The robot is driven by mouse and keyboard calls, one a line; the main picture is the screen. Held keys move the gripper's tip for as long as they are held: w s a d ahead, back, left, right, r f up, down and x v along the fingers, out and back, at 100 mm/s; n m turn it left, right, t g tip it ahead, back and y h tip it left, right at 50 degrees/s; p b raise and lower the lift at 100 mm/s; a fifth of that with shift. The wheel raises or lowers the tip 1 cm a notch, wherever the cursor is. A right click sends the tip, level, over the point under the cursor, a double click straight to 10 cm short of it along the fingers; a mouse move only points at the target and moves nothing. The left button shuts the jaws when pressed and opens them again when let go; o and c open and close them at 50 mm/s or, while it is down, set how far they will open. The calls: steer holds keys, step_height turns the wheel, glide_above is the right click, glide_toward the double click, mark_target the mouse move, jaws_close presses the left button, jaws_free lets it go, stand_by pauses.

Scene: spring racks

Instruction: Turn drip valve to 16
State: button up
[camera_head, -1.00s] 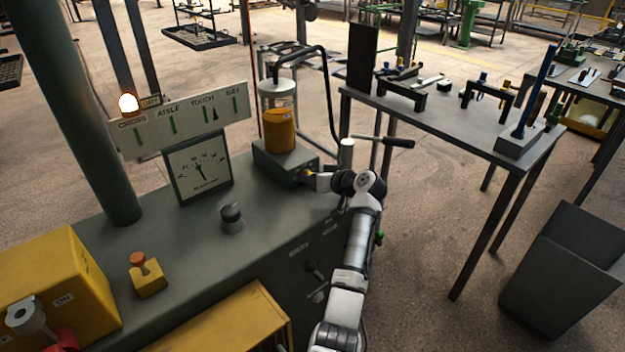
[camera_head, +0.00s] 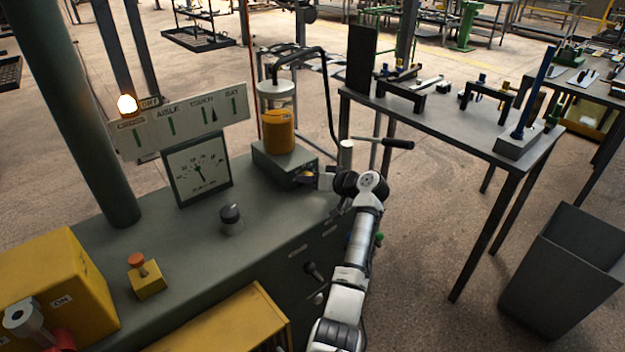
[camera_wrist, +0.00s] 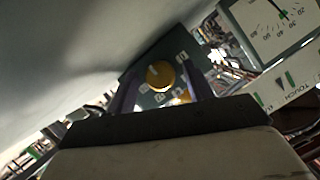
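The drip valve appears to be the round yellow knob (camera_wrist: 160,74) on a dark green panel with small pale number labels, too blurred to read surely. In the head view the knob (camera_head: 308,174) is on the front of the grey box under an amber oil reservoir (camera_head: 279,132), mostly hidden by my gripper. My gripper (camera_head: 313,181) is right at that panel. In the wrist view its two dark fingers (camera_wrist: 162,78) stand apart, one on each side of the knob, with visible gaps. A second yellow part shows partly below the knob.
A white-faced gauge (camera_head: 198,168) stands on the green bench, left of the box. A label board (camera_head: 180,120) with a lit lamp (camera_head: 127,104) is behind it. A black knob (camera_head: 231,217) and an orange-topped button (camera_head: 137,261) are nearer. A lever (camera_head: 385,142) sticks out behind my wrist.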

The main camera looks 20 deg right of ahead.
steer(key=b+v, duration=0.3)
steer(key=v, duration=1.1)
steer(key=shift+w, duration=0.1)
